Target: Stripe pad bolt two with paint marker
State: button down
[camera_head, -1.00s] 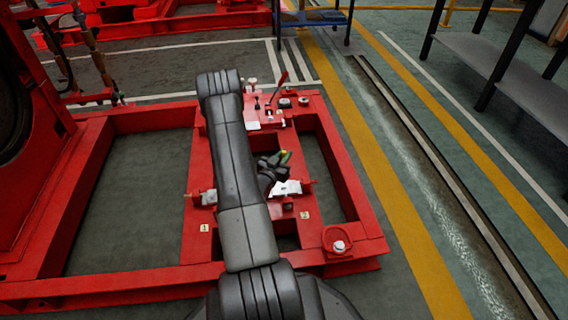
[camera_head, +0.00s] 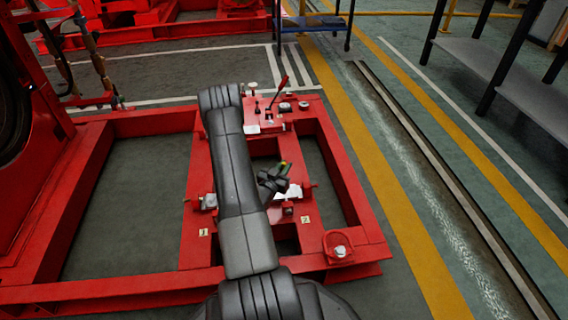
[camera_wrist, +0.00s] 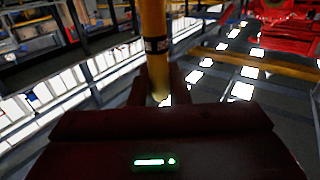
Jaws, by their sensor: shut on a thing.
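The paint marker is a yellow rod with a dark band (camera_wrist: 154,45), upright in the wrist view between the two dark fingers of my gripper (camera_wrist: 158,88). My gripper (camera_head: 271,182) is shut on it. In the head view a small yellow-green part of the marker (camera_head: 285,168) shows beside my gripper, above the red frame. Two bright metal pads sit on the red frame's crosspiece: a right pad (camera_head: 291,193) just below my gripper and a left pad (camera_head: 209,202) partly behind my arm. Their bolts are too small to make out. I cannot tell whether the marker touches anything.
Small tags lie by the left pad (camera_head: 203,232) and the right pad (camera_head: 306,219); their marks are unreadable. A red lever (camera_head: 279,91) and several knobs stand at the frame's far end. A ring fitting (camera_head: 339,245) sits at the near right corner. Floor right of the frame is clear.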

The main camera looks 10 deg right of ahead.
jog(key=shift+f, duration=0.5)
jog(key=shift+w, duration=0.15)
jog(key=shift+f, duration=0.2)
dwell(0.7)
jog(key=shift+s, duration=0.4)
dwell(0.4)
jog(key=shift+r, duration=0.3)
dwell(0.9)
jog(key=shift+r+p, duration=1.15)
jog(key=shift+r, duration=1.3)
jog(key=shift+a, duration=0.1)
